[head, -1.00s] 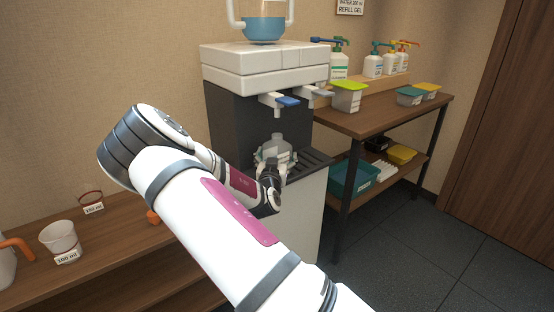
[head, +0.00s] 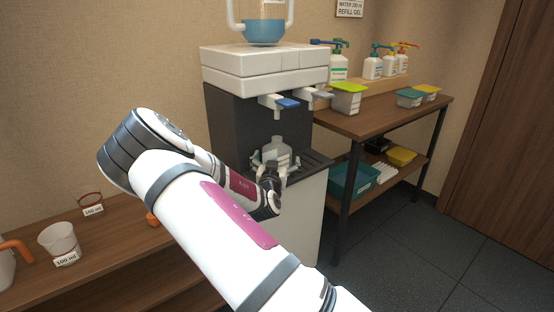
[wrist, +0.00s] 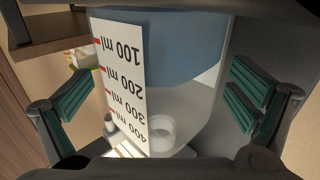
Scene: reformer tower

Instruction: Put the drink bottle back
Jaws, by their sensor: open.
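The drink bottle (head: 277,150) is a clear, translucent bottle standing on the drip tray of the dispenser, below its taps. In the wrist view the bottle (wrist: 190,100) fills the middle, with a white scale marked from 100 ml to 400 ml and bluish contents. My gripper (head: 274,164) is around the bottle in the head view. In the wrist view its green-padded fingers (wrist: 165,98) stand on both sides of the bottle, with a visible gap at the right. The gripper is open. My forearm hides part of the dispenser's front.
The dispenser (head: 235,125) has blue and grey taps (head: 288,103) above the bottle. A wooden shelf (head: 385,118) with pump bottles and lidded tubs stands to the right. A low wooden bench (head: 100,245) with measuring cups is at left. Floor at right is clear.

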